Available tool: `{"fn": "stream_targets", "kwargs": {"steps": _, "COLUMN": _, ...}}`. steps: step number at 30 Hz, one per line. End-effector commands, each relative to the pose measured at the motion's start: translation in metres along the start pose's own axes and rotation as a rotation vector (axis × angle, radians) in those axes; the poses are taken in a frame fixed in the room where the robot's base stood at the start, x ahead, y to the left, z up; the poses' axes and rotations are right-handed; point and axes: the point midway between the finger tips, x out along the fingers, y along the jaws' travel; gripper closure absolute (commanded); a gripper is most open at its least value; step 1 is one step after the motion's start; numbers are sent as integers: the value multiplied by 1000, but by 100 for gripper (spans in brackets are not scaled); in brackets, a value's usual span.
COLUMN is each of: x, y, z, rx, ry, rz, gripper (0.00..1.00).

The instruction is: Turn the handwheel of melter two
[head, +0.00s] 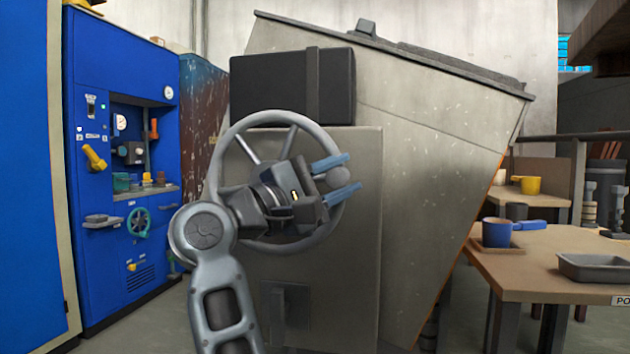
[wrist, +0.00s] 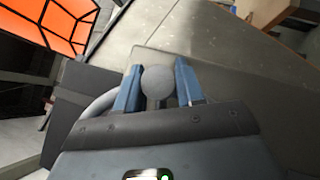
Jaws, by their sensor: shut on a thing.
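The grey handwheel (head: 221,153) is mounted on the front of a grey cabinet below a big tilted melter body (head: 440,130). A round grey knob (head: 338,179) sits on the right part of its rim. My gripper (head: 342,178) reaches across the wheel with its two blue fingers on either side of the knob. In the wrist view the knob (wrist: 158,82) sits between the blue fingertips (wrist: 158,84), and the gripper is shut on it. My arm and gripper hide the hub and part of the lower left rim.
A black box (head: 280,88) sits above the wheel. A blue panel (head: 110,150) with gauges and levers stands at the left. At the right, a wooden table (head: 550,262) holds a blue pot (head: 497,232) and a grey tray (head: 597,268). Bare floor shows between panel and cabinet.

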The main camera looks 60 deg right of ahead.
Motion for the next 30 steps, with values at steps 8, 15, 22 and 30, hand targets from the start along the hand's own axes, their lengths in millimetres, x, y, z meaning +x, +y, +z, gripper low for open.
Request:
{"fn": "stream_targets", "kwargs": {"steps": 8, "x": -4, "y": -28, "z": -11, "rx": 184, "ry": -1, "rz": -188, "gripper": 100}}
{"fn": "stream_targets", "kwargs": {"steps": 15, "x": -14, "y": -47, "z": -20, "rx": 319, "ry": -1, "rz": -324, "gripper": 100}}
{"fn": "stream_targets", "kwargs": {"steps": 22, "x": -21, "y": -57, "z": -27, "rx": 410, "ry": -2, "rz": -415, "gripper": 100}}
{"fn": "stream_targets", "kwargs": {"steps": 30, "x": -25, "y": -63, "z": -32, "rx": 459, "ry": -1, "rz": -463, "gripper": 100}}
